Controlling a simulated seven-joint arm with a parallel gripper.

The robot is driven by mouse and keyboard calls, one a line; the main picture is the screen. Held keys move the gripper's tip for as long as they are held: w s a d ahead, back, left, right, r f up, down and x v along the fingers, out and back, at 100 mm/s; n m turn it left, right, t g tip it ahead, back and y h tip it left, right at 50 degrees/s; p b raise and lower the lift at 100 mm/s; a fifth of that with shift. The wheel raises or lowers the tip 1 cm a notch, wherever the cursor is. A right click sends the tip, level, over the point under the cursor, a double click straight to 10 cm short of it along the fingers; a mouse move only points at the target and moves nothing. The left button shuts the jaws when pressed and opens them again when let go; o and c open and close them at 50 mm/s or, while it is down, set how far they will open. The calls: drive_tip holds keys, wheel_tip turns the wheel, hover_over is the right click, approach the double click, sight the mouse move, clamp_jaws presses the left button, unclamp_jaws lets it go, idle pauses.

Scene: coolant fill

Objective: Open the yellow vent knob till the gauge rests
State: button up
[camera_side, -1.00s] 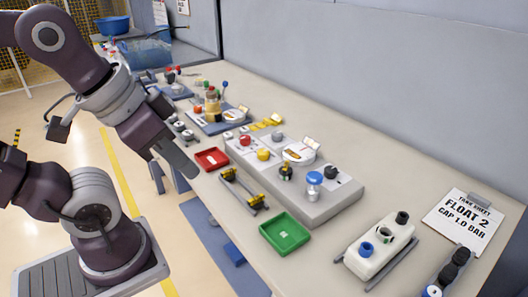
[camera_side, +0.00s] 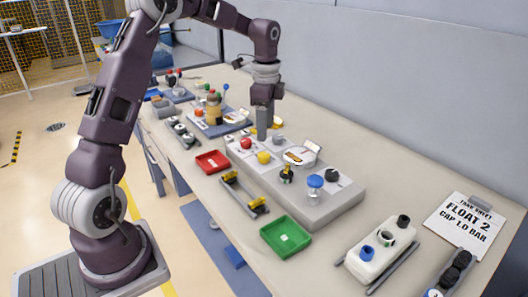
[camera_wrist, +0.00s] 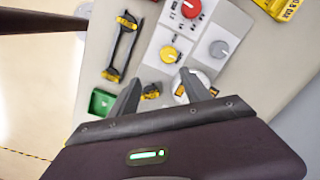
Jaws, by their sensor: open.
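The yellow vent knob (camera_side: 263,157) sits on the grey control panel (camera_side: 318,211), in front of the red knob (camera_side: 246,143). The yellow knob also shows in the wrist view (camera_wrist: 169,54), just beyond my fingertips and not between them. My gripper (camera_side: 263,136) points down over the far part of the panel, behind the yellow knob. In the wrist view my gripper (camera_wrist: 162,78) is open and empty. The round gauge (camera_side: 299,155) lies on the panel; in the wrist view my right finger partly hides it, and I cannot read its needle.
A grey knob (camera_wrist: 219,50), a blue knob (camera_side: 315,180) and a black knob (camera_side: 332,174) stand on the panel. A red tray (camera_side: 212,161), a green tray (camera_side: 285,237) and a rack with yellow ends (camera_side: 243,193) lie in front. A "FLOAT 2, CAP 1.0 BAR" sheet (camera_side: 463,221) is at right.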

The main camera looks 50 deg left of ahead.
sight(264, 154)
drive_tip(key=shift+m, duration=0.4)
drive_tip(key=a+f, duration=0.1)
drive_tip(key=f, duration=0.1)
drive_tip(key=w+a+f, duration=0.1)
drive_tip(key=shift+w+a+f, duration=0.2)
drive_tip(key=shift+a+f, duration=0.15)
wheel_tip(264, 154, down, 7)
clamp_jaws()
